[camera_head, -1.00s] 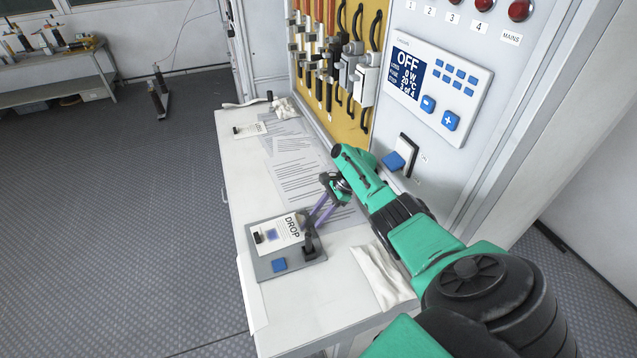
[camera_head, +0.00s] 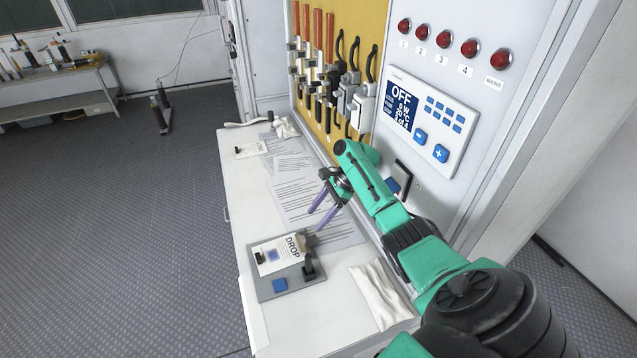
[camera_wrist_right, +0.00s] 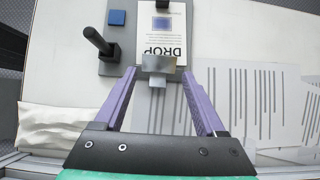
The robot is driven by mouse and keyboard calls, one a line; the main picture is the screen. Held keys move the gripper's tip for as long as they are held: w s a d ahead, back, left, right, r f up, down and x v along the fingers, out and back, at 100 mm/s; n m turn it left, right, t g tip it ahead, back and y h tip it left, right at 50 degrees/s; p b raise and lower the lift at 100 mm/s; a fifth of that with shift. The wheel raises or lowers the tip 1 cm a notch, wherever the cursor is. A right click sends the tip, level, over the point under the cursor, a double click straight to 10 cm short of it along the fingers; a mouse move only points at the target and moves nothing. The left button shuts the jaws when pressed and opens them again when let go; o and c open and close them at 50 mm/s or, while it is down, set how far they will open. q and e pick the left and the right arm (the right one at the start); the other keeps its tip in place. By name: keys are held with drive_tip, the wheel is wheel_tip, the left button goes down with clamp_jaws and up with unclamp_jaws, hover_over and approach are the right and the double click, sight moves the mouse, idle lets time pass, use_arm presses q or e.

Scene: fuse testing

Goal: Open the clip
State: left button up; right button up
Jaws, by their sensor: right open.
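The grey test board (camera_head: 265,287) lies on the white bench with a white "DROP" card (camera_head: 285,250) on it. In the right wrist view, a small metal clip (camera_wrist_right: 158,64) sits at the card's edge, on the "DROP" side. A black upright lever (camera_head: 309,267) stands beside it; it also shows in the right wrist view (camera_wrist_right: 100,42). My right gripper (camera_head: 316,219) is open and empty, its purple fingers pointing down toward the board. In the right wrist view its fingertips (camera_wrist_right: 158,73) lie on either side of the clip; I cannot tell whether they touch it. My left gripper is out of view.
A blue button (camera_head: 280,285) is on the board. Printed sheets (camera_head: 300,190) lie flat behind it and a crumpled white cloth (camera_head: 379,296) lies at its right. The control panel (camera_head: 432,120) and fuse rack (camera_head: 330,90) rise along the bench's right side.

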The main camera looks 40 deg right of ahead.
wheel_tip(320, 180, up, 10)
drive_tip(key=shift+b, duration=0.35)
